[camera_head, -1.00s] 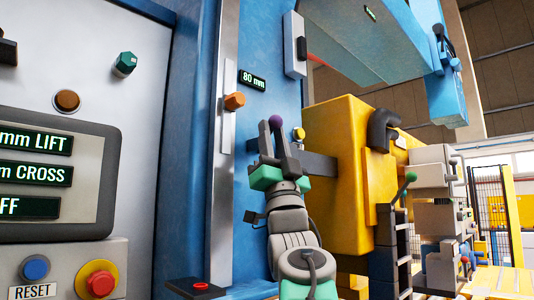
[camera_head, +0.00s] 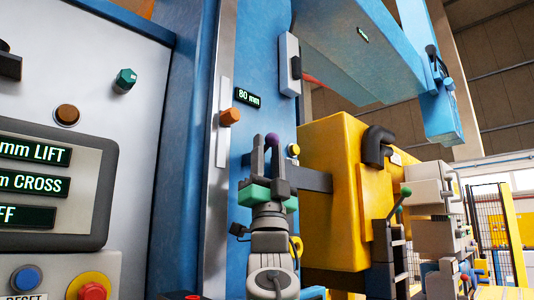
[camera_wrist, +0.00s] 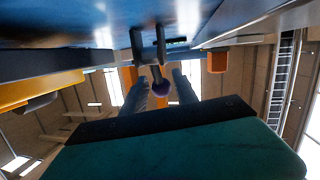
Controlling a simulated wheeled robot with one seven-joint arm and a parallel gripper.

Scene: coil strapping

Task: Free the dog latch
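The dog latch's lever appears to be the dark stem with a purple knob (camera_wrist: 187,92) in the wrist view. Its stem rises to a dark forked bracket (camera_wrist: 150,45) on the blue surface. In the head view the purple knob (camera_head: 272,139) shows at the tips of my gripper (camera_head: 268,163), in front of the blue column. My gripper's two grey fingers (camera_wrist: 162,88) stand apart. The latch's far side is hidden.
A yellow housing (camera_head: 335,190) with a dark horizontal bar stands right of my gripper. An orange knob (camera_head: 230,116) and an "80 mm" display (camera_head: 249,98) are on the column. A control panel (camera_head: 50,190) fills the left. A blue beam (camera_head: 370,60) hangs overhead.

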